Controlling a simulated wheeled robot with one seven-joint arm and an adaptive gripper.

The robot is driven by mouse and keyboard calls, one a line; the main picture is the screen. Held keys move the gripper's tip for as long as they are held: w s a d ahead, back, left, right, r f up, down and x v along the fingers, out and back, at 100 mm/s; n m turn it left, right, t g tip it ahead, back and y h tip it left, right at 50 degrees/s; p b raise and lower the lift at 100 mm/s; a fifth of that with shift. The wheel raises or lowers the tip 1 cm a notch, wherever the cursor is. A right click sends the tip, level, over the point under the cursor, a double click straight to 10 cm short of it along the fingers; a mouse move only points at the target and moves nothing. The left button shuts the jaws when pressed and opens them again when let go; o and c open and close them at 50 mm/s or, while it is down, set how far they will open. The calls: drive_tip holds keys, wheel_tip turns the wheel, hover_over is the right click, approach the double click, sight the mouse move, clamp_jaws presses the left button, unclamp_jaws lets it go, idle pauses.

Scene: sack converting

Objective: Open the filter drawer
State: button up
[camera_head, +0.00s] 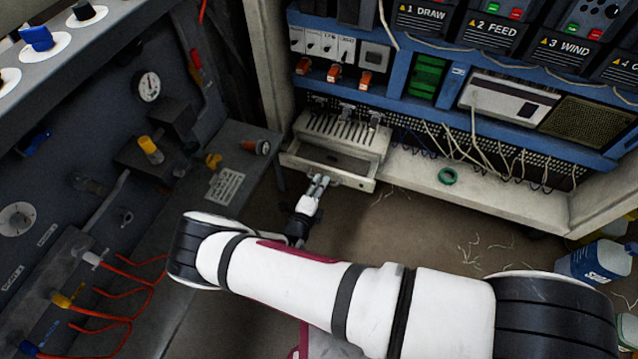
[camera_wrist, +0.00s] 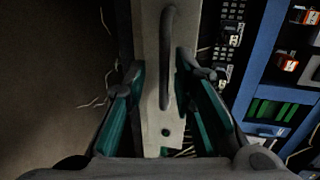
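The filter drawer (camera_head: 355,183) is a pale, shallow metal drawer under a slotted housing (camera_head: 345,132) at the top middle of the head view. It stands out from the housing, and part of its inside shows. In the wrist view its pale front (camera_wrist: 150,130) runs upright, with a dark bar handle (camera_wrist: 166,60) on it. My gripper (camera_head: 319,181) is at the drawer front in the head view. In the wrist view my gripper (camera_wrist: 162,92) is open, one finger on each side of the handle's lower end. Gaps show between the fingers and the bar.
A blue control rack (camera_head: 420,97) stands behind the drawer, with loose wires hanging below it. A dark panel (camera_head: 105,115) with knobs and red hoses is at left. The floor before the shelf is mostly clear.

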drive_tip(key=shift+w, duration=0.1)
drive_tip(key=v, duration=1.2)
drive_tip(key=shift+r, duration=0.1)
idle(0.3)
